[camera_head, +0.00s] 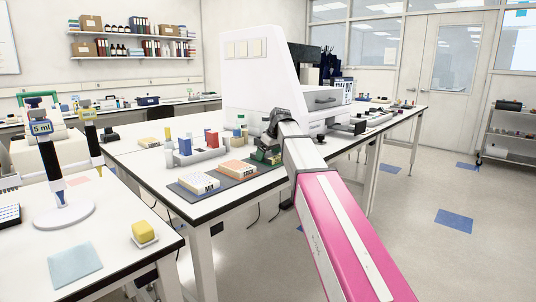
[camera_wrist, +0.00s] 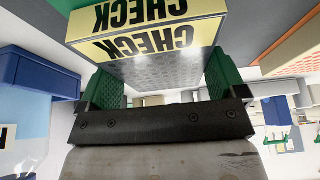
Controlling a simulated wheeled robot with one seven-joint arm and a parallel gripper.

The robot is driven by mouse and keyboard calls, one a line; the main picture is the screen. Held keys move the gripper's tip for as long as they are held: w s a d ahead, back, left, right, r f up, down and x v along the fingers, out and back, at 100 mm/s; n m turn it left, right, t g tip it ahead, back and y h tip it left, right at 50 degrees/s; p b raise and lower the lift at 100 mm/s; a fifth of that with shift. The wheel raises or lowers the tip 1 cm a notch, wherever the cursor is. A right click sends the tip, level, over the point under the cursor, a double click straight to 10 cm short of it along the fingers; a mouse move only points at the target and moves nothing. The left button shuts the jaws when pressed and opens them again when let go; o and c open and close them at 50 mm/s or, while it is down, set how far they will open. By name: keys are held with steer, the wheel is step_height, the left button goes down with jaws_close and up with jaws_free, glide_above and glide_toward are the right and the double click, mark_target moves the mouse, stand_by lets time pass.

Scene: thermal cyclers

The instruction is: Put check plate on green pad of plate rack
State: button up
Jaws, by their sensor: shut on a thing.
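My gripper (camera_wrist: 162,82) is shut on the check plate (camera_wrist: 150,38), with one green-padded finger on each side of it. The plate has a yellow label face reading CHECK, upside down in the wrist view, and a grey perforated face. In the head view, my gripper (camera_head: 267,152) is low at the right end of the dark plate rack (camera_head: 223,179), and the check plate cannot be made out there.
A white-labelled plate (camera_head: 198,183) and an orange-topped plate (camera_head: 237,168) lie on the rack, left of my gripper. A grey tray with bottles and boxes (camera_head: 190,155) stands behind them. A large white machine (camera_head: 262,80) stands behind my gripper.

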steer(key=o, duration=0.7)
steer(key=shift+f, duration=0.1)
steer(key=v, duration=1.2)
